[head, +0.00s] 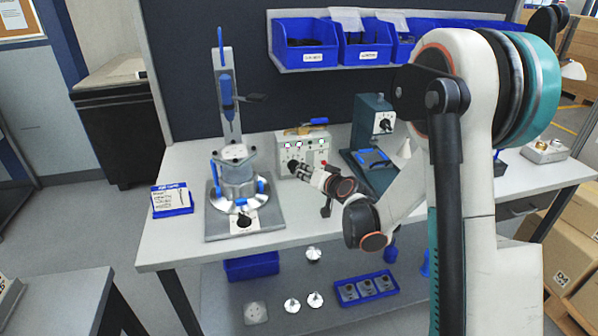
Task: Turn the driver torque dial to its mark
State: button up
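A cream control box (305,142) stands on the bench with small pink-lit displays and small knobs on its front. My gripper (294,166) reaches from the right to the lower left of that front. The gripper covers part of the box face, so I cannot tell whether it touches a dial there. Its fingers are too small to tell open from shut. A teal machine (370,130) to the right carries a dark dial on a white plate (384,124). Another dark knob (244,219) sits on a white plate at the front of the fixture base. No label shows which is the torque dial.
A clamp fixture (237,180) with a metal housing and a tall post stands left of the box. Blue bins (305,42) hang above. A lower shelf holds metal parts and a blue tray (366,289).

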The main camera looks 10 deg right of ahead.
aim_at(297, 167)
jog(key=b+x, duration=0.2)
jog(key=x, duration=0.6)
jog(key=shift+w+f, duration=0.1)
jog(key=shift+w, duration=0.25)
jog(key=shift+c, duration=0.6)
grip_shut()
